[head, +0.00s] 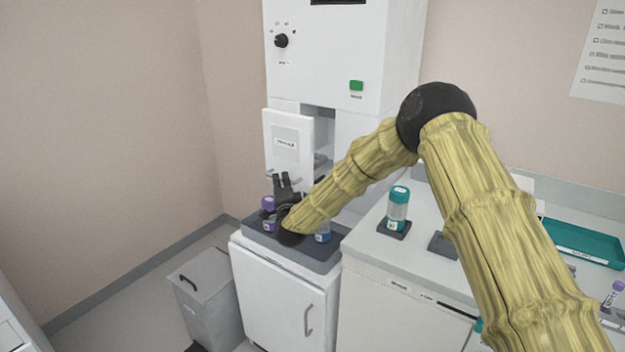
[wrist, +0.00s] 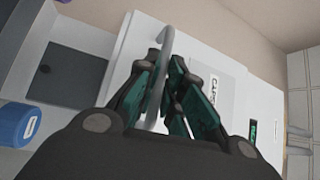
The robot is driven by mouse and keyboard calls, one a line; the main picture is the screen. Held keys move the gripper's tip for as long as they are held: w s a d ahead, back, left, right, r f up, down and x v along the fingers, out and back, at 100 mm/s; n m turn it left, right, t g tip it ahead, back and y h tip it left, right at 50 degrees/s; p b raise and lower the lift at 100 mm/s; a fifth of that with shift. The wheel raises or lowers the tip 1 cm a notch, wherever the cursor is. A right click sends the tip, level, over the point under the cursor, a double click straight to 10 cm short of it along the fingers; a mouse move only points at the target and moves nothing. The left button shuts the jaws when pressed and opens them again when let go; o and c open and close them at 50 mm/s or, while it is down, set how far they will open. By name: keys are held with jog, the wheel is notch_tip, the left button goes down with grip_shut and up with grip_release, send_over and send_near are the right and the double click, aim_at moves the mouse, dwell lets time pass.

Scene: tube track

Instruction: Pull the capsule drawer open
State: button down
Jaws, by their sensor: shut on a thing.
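The capsule drawer (head: 287,132) has a white front with a printed label and stands out from the tall white machine, with a dark gap behind it. In the wrist view its label (wrist: 217,88) reads "CAPS", partly hidden by my fingers. My gripper (head: 284,183) is at the lower part of this front. In the wrist view my gripper (wrist: 168,72) is shut on the drawer's grey curved handle (wrist: 165,45), which runs between the dark and green fingers. How far the drawer is out is hard to tell.
Below the gripper, a grey tray (head: 323,262) holds a purple-capped container (head: 268,203) and a blue one (head: 323,235). A teal-capped container (head: 398,208) stands on the counter to the right. A grey bin (head: 207,298) is at the lower left; floor beside it is clear.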

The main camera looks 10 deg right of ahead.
jog(key=s+a+b, duration=0.1)
jog(key=s+a, duration=0.5)
jog(key=shift+s+b, duration=0.2)
jog(key=shift+b, duration=0.1)
jog(key=shift+d, duration=0.1)
jog(key=c, duration=1.5)
grip_release()
jog(key=shift+s, duration=0.1)
jog(key=s, duration=0.4)
jog(key=s+f, duration=0.1)
jog(key=s, duration=0.6)
jog(key=shift+s+d+f, duration=0.3)
jog(key=shift+f, duration=0.05)
jog(key=shift+f, duration=0.1)
